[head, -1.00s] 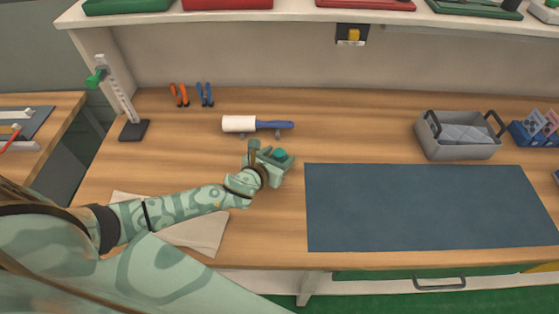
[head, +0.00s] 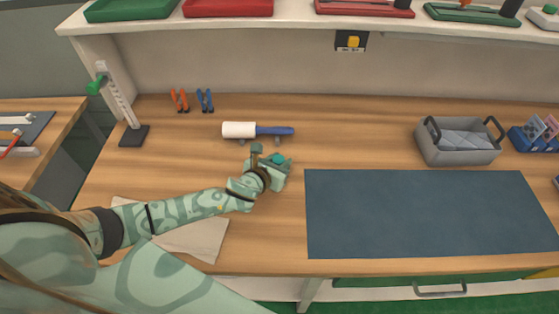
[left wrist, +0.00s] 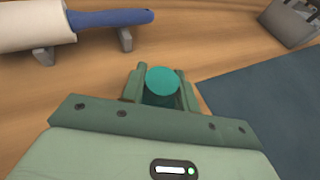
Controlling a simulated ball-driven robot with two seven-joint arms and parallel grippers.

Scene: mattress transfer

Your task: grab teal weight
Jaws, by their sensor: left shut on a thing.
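The teal weight (head: 277,158) sits between the fingers of my left gripper (head: 279,165) over the wooden table, left of the dark blue mat. In the left wrist view the round teal top of the weight (left wrist: 162,81) shows between the two fingertips of the left gripper (left wrist: 161,92), which is shut on it. The fingers hide the lower part of the weight, so I cannot tell whether it touches the table. My right gripper is in neither view.
A lint roller (head: 256,130) rests on a stand just behind the gripper. The dark blue mat (head: 425,212) lies to the right, with a grey basket (head: 457,154) behind it. A cream cloth (head: 200,240) lies under my left arm. Pliers (head: 205,99) lie at the back left.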

